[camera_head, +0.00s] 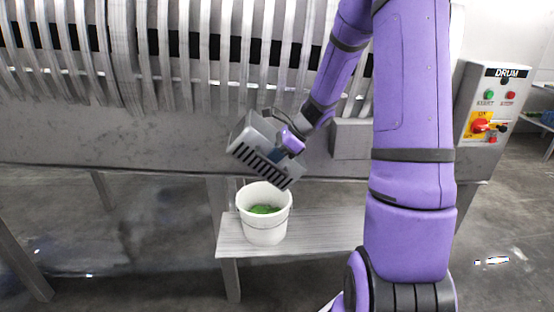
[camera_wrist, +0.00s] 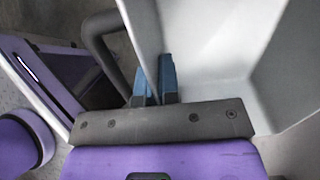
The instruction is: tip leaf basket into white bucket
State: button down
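The grey leaf basket (camera_head: 247,131) is tilted steeply in the head view, its slotted side facing down and toward me, above and slightly right of the white bucket (camera_head: 264,230). Green leaves (camera_head: 264,209) lie in the bucket, which stands upright. My gripper (camera_head: 284,151) is at the basket's right side. In the wrist view my gripper's blue fingers (camera_wrist: 154,82) are closed on the wall of the basket (camera_wrist: 215,45). The part of the basket's inside that shows there is bare and pale. The rest of its inside is hidden.
The bucket stands on a low grey bench (camera_head: 325,230). A large ribbed metal drum machine (camera_head: 180,125) fills the back, close behind the basket. A drum control box (camera_head: 492,105) with buttons and a red switch is at the right. The floor to the left is open.

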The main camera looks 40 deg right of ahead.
jog(key=shift+w+a+r+g+h, duration=0.25)
jog(key=shift+a+g+h, duration=0.25)
jog(key=shift+h, duration=0.45)
jog(key=shift+w+a+r+g+h, duration=0.15)
jog(key=shift+w+a+g+h, duration=0.15)
jog(key=shift+g+h, duration=0.5)
jog(key=shift+w+a+r+g+h, duration=0.25)
jog(key=shift+a+g+h, duration=0.2)
jog(key=shift+h, duration=0.6)
jog(key=shift+w+a+g+h, duration=0.15)
jog(key=shift+g+h, duration=0.3)
jog(key=shift+h, duration=0.15)
jog(key=shift+r, duration=0.1)
